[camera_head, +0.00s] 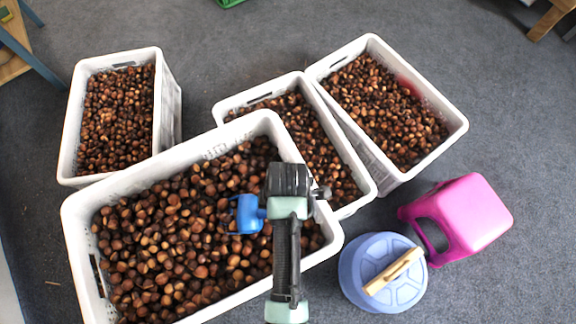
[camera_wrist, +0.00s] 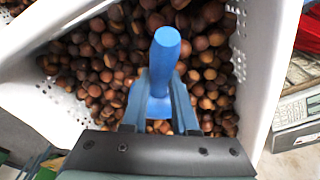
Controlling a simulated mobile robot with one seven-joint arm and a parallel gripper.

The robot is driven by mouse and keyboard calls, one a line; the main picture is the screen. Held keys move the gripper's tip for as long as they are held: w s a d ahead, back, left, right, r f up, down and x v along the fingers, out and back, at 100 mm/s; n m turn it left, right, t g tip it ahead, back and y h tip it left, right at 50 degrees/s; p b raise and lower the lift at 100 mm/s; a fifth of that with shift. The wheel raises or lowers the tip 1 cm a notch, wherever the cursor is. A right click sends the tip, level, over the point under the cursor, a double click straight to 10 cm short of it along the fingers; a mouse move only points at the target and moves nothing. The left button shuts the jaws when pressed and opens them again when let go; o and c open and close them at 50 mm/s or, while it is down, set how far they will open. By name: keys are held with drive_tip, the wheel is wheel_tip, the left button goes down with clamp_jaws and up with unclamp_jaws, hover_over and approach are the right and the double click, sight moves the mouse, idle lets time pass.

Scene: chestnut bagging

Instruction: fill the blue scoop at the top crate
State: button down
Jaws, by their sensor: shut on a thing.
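The blue scoop (camera_head: 247,214) is over the near large white crate (camera_head: 150,177), close to its right side, against the chestnuts (camera_head: 165,245). I cannot tell whether it touches them or holds any. My gripper (camera_head: 267,208) is at the scoop's right end. In the wrist view my gripper (camera_wrist: 160,98) is shut on the scoop's handle (camera_wrist: 165,58); chestnuts (camera_wrist: 205,75) and perforated crate walls lie beyond. The scoop's bowl is mostly hidden there. The crate farthest up in the head view, at the right (camera_head: 448,105), is also filled with chestnuts, apart from my gripper.
Another chestnut crate (camera_head: 70,130) stands at the left, and a narrower one (camera_head: 360,180) in the middle. A scale-like device (camera_wrist: 298,115) shows in the wrist view.

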sight(257, 211)
drive_tip(key=a+f+y, duration=0.1)
drive_tip(key=a+b, duration=0.1)
drive_tip(key=a, duration=0.1)
drive_tip(key=a+f+y+b, duration=0.1)
drive_tip(key=a, duration=0.1)
drive_tip(key=shift+a+f+y, duration=0.1)
drive_tip(key=shift+f+y, duration=0.2)
drive_tip(key=shift+f, duration=0.05)
drive_tip(key=shift+w+d+r+y, duration=0.1)
drive_tip(key=shift+d+r+y, duration=0.1)
drive_tip(key=shift+r+y, duration=0.2)
drive_tip(key=shift+d+r+y, duration=0.1)
drive_tip(key=shift+d+y, duration=0.15)
drive_tip(key=shift+y, duration=1.05)
drive_tip(key=r+p, duration=0.2)
drive_tip(key=d+r+p, duration=0.1)
drive_tip(key=r+p, duration=0.1)
drive_tip(key=d+r+p, duration=0.1)
drive_tip(key=r+p, duration=0.1)
drive_tip(key=r, duration=0.1)
